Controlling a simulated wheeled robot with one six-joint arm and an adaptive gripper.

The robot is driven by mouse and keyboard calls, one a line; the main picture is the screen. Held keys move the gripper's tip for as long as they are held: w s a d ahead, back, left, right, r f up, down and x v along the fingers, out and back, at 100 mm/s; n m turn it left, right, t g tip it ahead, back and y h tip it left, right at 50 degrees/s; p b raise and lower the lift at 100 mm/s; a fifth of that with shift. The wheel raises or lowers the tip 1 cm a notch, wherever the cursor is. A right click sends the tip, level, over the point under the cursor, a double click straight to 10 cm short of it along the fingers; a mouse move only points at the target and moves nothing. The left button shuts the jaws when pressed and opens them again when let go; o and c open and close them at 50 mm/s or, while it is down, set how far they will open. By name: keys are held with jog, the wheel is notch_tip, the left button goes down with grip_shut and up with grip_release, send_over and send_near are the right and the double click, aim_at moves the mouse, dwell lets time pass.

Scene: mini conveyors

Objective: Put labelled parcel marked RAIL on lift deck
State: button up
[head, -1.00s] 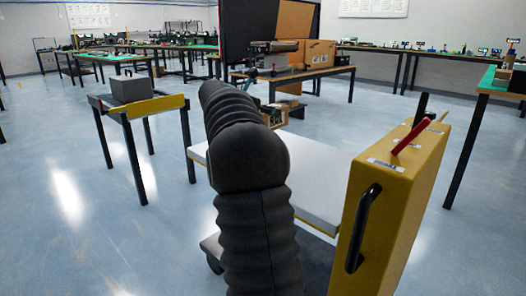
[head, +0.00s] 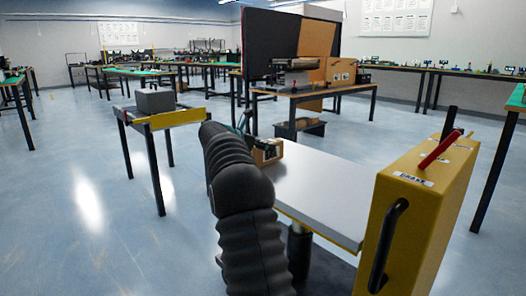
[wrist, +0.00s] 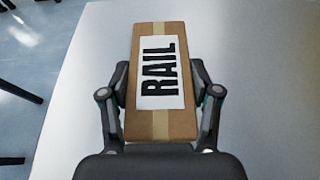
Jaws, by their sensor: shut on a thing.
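The parcel marked RAIL (wrist: 160,80) is a brown cardboard box with a tan tape strip and a white label with black letters. My gripper (wrist: 160,95) is shut on its two long sides. In the wrist view the parcel is over a pale, flat deck. In the head view the parcel (head: 267,153) shows at the deck's far left part, partly hidden by my dark ribbed arm. The lift deck (head: 335,190) is a light grey slab with a yellow edge on a dark column. I cannot tell whether the parcel touches it.
A yellow upright housing (head: 425,195) with a black handle and red lever stands at the deck's right. A small table (head: 170,120) with a grey box stands at left. A wooden table (head: 310,92) with cartons is behind. Most of the deck is bare.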

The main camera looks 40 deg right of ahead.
jog(key=shift+f, duration=0.3)
jog(key=shift+f, duration=0.15)
jog(key=o, duration=1.4)
jog(key=shift+o, duration=0.2)
jog(key=shift+a+r, duration=0.25)
jog(key=shift+a, duration=0.05)
jog(key=w+p+v, duration=0.1)
jog(key=v, duration=1)
jog(key=shift+s+a+p, duration=0.15)
jog(key=shift+s+p, duration=0.15)
jog(key=shift+s, duration=0.2)
jog(key=shift+a+r, duration=0.1)
